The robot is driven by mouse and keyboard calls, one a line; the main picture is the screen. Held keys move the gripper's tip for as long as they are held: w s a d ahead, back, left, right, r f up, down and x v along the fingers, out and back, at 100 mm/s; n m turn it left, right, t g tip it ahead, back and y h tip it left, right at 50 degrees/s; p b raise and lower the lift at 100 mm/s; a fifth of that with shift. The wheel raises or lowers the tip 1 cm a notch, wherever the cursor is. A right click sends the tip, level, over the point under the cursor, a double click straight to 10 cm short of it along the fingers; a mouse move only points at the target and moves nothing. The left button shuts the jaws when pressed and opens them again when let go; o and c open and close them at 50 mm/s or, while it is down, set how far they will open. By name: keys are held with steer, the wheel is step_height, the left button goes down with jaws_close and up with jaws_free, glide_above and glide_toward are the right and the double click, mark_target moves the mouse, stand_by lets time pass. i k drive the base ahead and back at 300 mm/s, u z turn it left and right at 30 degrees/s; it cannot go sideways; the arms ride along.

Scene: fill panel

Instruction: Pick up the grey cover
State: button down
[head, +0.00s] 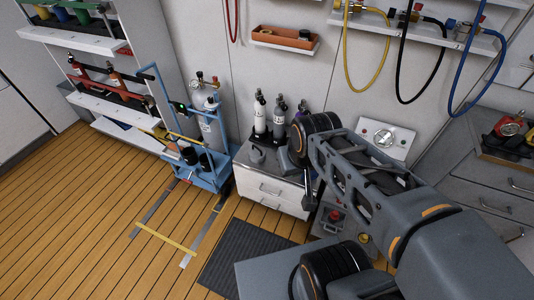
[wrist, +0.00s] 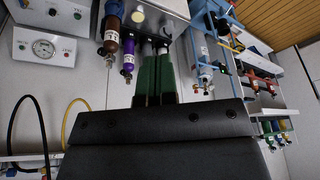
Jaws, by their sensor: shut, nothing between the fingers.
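My gripper (wrist: 154,48) shows in the wrist view as two dark green fingers close together, shut and empty. It points towards the area of the cabinet with the bottles. In the head view my arm reaches over the right part of the cabinet, and the fingers cannot be made out there.
The white cabinet (head: 270,192) also carries several small gas bottles (head: 260,115) behind the cover. A blue cart (head: 212,173) with a grey cylinder (head: 211,128) stands just left. A gauge panel (head: 384,140) is on the right.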

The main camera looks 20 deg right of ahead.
mark_target(257, 155)
steer(key=z, duration=0.5)
steer(key=k, duration=0.2)
steer(key=u, duration=1.25)
steer(key=i, duration=1.4)
steer(key=z, duration=0.1)
